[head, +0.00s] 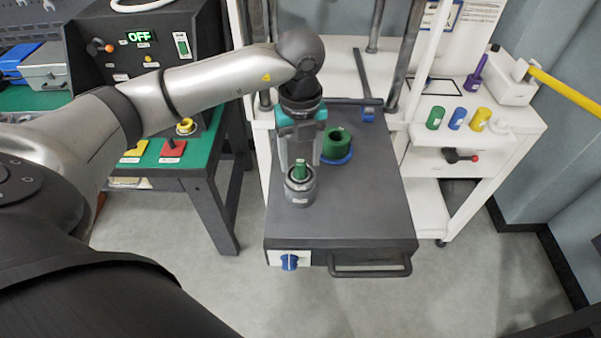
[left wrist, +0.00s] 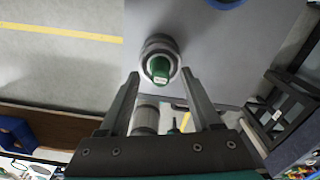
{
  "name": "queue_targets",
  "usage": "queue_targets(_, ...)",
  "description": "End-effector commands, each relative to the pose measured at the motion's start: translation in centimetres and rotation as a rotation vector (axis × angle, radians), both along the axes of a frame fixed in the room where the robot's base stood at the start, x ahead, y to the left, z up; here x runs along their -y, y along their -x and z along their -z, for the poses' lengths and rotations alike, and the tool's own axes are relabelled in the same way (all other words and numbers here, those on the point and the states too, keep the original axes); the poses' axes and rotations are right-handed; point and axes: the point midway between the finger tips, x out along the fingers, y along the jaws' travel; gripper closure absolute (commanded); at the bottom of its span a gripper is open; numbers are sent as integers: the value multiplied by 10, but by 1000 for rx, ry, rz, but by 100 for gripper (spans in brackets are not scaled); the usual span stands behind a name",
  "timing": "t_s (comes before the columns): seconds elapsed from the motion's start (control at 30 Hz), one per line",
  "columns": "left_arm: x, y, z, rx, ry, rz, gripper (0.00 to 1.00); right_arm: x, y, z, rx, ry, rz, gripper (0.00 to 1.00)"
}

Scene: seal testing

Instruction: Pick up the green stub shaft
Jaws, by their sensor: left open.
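The green stub shaft (head: 300,168) stands upright in a round grey metal holder (head: 300,190) on the dark platform. It also shows in the left wrist view (left wrist: 160,66), with a pale label, ahead of the fingers. My left gripper (head: 300,160) is open and points down just above and behind the shaft in the head view. In the left wrist view its two fingertips (left wrist: 160,76) are spread to either side of the shaft's line, with no clear contact. My right gripper is not in view.
A green ring (head: 338,140) on a blue base stands close behind right of the holder. The dark platform (head: 350,220) is bare in front. Green, blue and yellow cylinders (head: 457,118) stand on the white cart at right. A control box (head: 140,45) stands at left.

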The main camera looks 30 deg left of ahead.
Motion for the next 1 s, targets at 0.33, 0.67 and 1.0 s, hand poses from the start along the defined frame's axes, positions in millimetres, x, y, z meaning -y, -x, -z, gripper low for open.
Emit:
queue_targets(0.33,0,0,16,1,1,1,35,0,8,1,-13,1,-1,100)
queue_targets(0.67,0,0,16,1,1,1,68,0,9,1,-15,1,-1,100)
queue_targets(1.0,0,0,16,1,1,0,100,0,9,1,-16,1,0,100)
